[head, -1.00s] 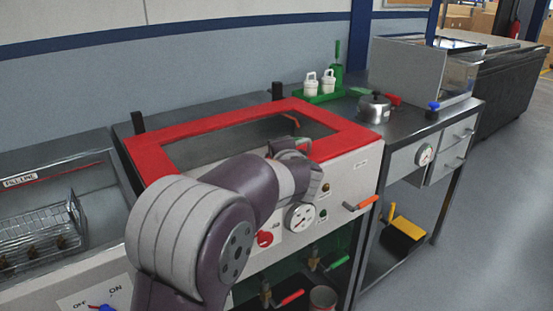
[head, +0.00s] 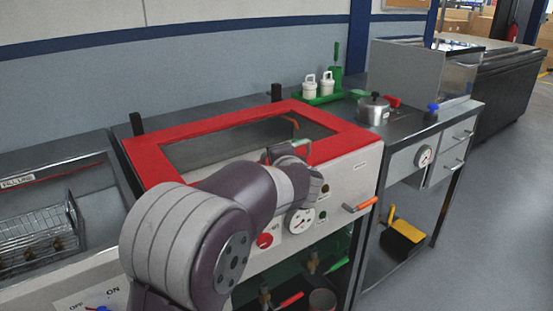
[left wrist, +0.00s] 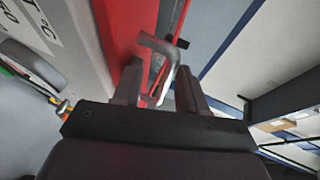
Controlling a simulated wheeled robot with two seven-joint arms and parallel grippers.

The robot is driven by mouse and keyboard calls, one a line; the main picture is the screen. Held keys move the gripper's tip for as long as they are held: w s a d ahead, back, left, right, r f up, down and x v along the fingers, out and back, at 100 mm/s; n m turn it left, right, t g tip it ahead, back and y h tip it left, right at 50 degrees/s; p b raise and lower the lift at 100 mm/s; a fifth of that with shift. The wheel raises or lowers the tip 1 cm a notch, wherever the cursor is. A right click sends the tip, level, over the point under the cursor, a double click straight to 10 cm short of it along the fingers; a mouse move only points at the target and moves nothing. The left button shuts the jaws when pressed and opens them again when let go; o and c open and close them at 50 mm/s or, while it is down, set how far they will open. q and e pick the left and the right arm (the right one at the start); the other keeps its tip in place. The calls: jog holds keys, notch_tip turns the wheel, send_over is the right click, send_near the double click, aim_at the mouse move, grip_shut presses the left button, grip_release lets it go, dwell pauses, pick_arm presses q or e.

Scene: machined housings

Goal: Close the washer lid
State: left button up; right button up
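The washer lid (head: 190,137) is a red frame with a glass window, lying down over the washer's white front housing (head: 350,180). A grey bar handle (head: 287,150) stands at its front edge. It also shows as a bent bar (left wrist: 165,55) in the left wrist view. My left gripper (left wrist: 160,88) is open, with its two dark fingers apart and the handle bar between or just beyond them. Whether a finger touches the bar I cannot tell. In the head view my left arm hides part of the lid's front edge. My right gripper is not in view.
A sink with a wire rack (head: 38,225) is at the left. The right counter holds a pot (head: 373,110) and a green tray (head: 322,97) with white containers. An orange-handled lever (head: 362,204) and a gauge (head: 300,221) are on the washer's front.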

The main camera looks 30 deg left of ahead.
pick_arm(q)
jog(key=v, duration=1.2)
jog(key=shift+d, duration=0.2)
jog(key=shift+s+r, duration=0.1)
jog(key=s+d+f+n+g+h, duration=0.25)
jog(key=s+f, duration=0.35)
jog(key=f, duration=0.3)
jog(key=s+d+f+n+g+h, duration=0.1)
jog(key=s+f+n+g+h, duration=0.25)
jog(key=s+f, duration=0.4)
jog(key=s+d+f+n+g+h, duration=0.2)
jog(key=s+f+n+g+h, duration=0.15)
jog(key=f, duration=0.75)
notch_tip(320, 180, up, 26)
jog(key=p, duration=2.5)
jog(key=shift+d+f+m, duration=0.25)
jog(key=shift+d+m, duration=0.1)
jog(key=shift+m, duration=0.1)
jog(key=shift+g, duration=0.25)
